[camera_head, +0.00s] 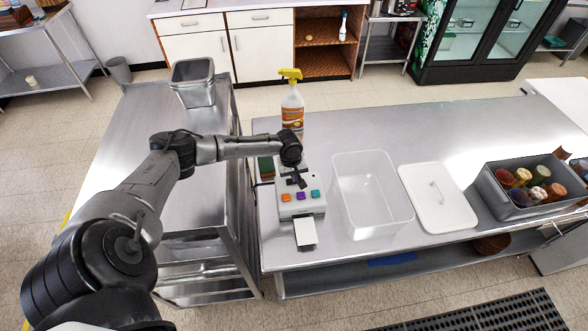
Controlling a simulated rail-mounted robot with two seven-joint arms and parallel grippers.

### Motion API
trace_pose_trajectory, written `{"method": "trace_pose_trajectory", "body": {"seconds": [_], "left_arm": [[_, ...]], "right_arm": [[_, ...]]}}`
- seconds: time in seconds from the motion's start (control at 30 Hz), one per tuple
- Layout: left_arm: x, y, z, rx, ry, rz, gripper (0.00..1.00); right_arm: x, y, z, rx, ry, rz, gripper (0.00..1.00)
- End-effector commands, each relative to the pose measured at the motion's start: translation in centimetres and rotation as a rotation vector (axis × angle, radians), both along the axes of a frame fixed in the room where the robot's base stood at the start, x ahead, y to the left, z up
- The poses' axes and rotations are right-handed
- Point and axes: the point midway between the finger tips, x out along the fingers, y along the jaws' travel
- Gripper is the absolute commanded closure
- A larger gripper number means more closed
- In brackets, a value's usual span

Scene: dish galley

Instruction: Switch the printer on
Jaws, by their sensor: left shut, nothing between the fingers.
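The printer (302,207) is a light grey box near the left end of the steel table. It has an orange, a purple and a teal button in a row on top, and a white sheet (305,233) sticks out of its front. My left gripper (299,182) is over the printer, shut and empty, pointing down just behind the purple button (300,196). I cannot tell whether its tips touch the printer. The gripper and wrist hide the back part of the printer. My right gripper is not in view.
A spray bottle (292,108) with a yellow top stands behind the printer. A clear bin (371,221), its white lid (437,197) and a grey crate (498,204) of several jars are to the right. A green-topped sponge-like block (265,167) lies left of the printer.

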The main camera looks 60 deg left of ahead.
Motion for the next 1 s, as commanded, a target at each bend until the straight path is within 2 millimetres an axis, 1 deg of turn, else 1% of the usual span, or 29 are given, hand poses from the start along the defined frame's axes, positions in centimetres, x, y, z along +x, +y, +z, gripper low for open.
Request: {"method": "trace_pose_trajectory", "body": {"seconds": [0.2, 0.47, 0.57, 0.8, 1.0], "left_arm": [[0.1, -0.1, -0.6, 0.0, 0.0, 0.0, 1.0], [0.1, -0.1, -0.6, 0.0, 0.0, 0.0, 1.0], [0.2, -0.1, -0.6, 0.004, 0.014, 0.001, 1.0], [0.7, -0.4, -1.5, 0.067, 0.175, 0.002, 1.0], [0.7, -0.4, -2.2, 0.108, 0.274, -0.002, 1.0]], "right_arm": [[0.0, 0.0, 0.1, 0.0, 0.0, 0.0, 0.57], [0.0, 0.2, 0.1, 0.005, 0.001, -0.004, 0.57], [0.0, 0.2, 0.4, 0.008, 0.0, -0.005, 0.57], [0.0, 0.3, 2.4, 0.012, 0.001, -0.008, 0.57], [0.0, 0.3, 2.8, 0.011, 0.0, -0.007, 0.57]]}}
